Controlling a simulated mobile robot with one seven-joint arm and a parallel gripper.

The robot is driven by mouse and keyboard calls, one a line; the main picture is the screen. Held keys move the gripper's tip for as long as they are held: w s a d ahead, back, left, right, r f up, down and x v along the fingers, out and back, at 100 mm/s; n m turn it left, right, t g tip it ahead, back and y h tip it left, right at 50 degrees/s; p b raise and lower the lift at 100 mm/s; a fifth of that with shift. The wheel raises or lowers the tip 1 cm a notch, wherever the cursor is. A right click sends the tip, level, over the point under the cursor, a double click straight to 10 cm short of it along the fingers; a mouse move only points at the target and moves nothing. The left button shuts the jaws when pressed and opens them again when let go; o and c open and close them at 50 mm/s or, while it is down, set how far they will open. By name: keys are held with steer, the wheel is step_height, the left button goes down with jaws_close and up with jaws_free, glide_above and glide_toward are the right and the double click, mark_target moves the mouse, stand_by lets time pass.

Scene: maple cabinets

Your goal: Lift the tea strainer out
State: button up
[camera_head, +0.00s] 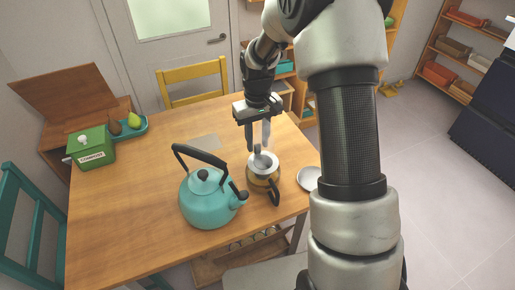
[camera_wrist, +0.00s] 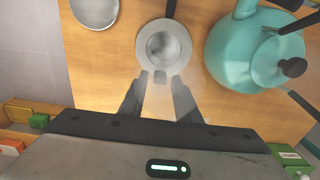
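The metal tea strainer (camera_head: 264,162) sits in the mouth of a small amber teapot (camera_head: 262,181) with a black handle. In the wrist view the strainer (camera_wrist: 165,46) is a round silver bowl with a wide rim and a short grey tab pointing towards my fingers. My gripper (camera_head: 258,148) is over the strainer's far side, with its fingers pointing down. In the wrist view my gripper (camera_wrist: 158,98) has its two fingers apart, one on each side of the tab's line, with nothing held between them. Whether the fingertips reach down to the tab is unclear.
A teal kettle (camera_head: 208,197) with a black handle stands close left of the teapot. A pale round dish (camera_head: 308,178) lies to its right near the table edge. A green box (camera_head: 92,147) and a teal tray (camera_head: 130,130) are at the far left. The table's middle left is clear.

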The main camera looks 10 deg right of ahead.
jaws_close()
step_height(320, 180, up, 8)
steer(key=p, duration=0.5)
steer(key=shift+p, duration=0.3)
